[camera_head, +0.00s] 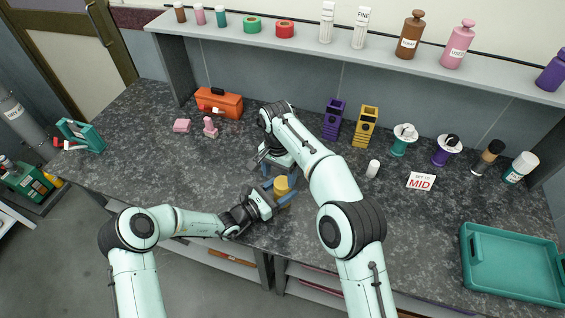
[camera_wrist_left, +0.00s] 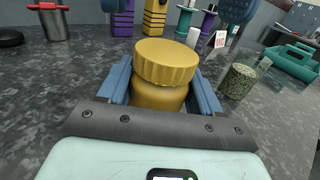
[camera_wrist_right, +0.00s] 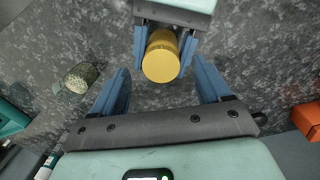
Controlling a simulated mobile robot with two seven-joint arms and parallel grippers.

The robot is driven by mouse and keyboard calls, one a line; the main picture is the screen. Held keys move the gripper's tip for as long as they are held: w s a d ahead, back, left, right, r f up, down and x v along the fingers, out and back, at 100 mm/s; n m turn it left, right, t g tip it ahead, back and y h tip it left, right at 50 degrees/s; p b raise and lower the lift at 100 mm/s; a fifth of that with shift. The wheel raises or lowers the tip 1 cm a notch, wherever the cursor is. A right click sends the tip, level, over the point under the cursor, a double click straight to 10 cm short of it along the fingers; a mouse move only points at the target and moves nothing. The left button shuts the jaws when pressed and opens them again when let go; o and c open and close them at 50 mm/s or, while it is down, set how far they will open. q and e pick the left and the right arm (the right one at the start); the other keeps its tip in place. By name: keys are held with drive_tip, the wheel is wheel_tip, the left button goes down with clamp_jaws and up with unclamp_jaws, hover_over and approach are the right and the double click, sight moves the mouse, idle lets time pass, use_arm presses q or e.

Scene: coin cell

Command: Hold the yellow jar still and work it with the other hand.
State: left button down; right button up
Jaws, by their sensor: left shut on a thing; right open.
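The yellow jar (camera_head: 282,187) has a ridged yellow lid and stands upright near the front of the dark bench. My left gripper (camera_head: 276,194) is shut on the jar's body from the side; in the left wrist view the jar (camera_wrist_left: 162,75) sits between its blue fingers (camera_wrist_left: 160,92). My right gripper (camera_head: 280,178) is above the jar. In the right wrist view the right gripper's fingers (camera_wrist_right: 165,85) are open and apart, with the jar's lid (camera_wrist_right: 160,65) seen from above between and beyond them, not touched.
A speckled jar (camera_wrist_left: 238,80) stands close by the yellow jar, and also shows in the right wrist view (camera_wrist_right: 80,78). A small white bottle (camera_head: 373,169) and a "SET TO MID" card (camera_head: 420,181) stand to the right. A teal tray (camera_head: 480,275) lies at the right front.

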sight(282, 182)
drive_tip(key=n, duration=0.4)
drive_tip(key=shift+r+n, duration=0.15)
drive_tip(key=shift+n, duration=0.25)
drive_tip(key=n, duration=0.4)
drive_tip(key=shift+r+n, duration=0.15)
drive_tip(key=shift+n, duration=0.15)
drive_tip(key=n, duration=0.4)
drive_tip(key=shift+r, duration=0.2)
drive_tip(key=n, duration=0.4)
drive_tip(key=shift+w+r+n, duration=0.1)
drive_tip(key=shift+r+n, duration=0.1)
drive_tip(key=shift+n, duration=0.2)
drive_tip(key=n, duration=0.4)
drive_tip(key=shift+d+r, duration=0.15)
drive_tip(key=shift+r, duration=0.15)
drive_tip(key=n, duration=0.4)
drive_tip(key=shift+w+d+r+n, duration=0.1)
drive_tip(key=shift+w+r+n, duration=0.05)
drive_tip(key=shift+r+n, duration=0.2)
drive_tip(key=n, duration=0.4)
drive_tip(key=r+n, duration=0.1)
drive_tip(key=n, duration=0.2)
drive_tip(key=shift+w+d+t, duration=0.2)
drive_tip(key=shift+d+t, duration=0.05)
drive_tip(key=shift+t, duration=0.05)
drive_tip(key=shift+f, duration=0.1)
drive_tip(key=shift+f, duration=4)
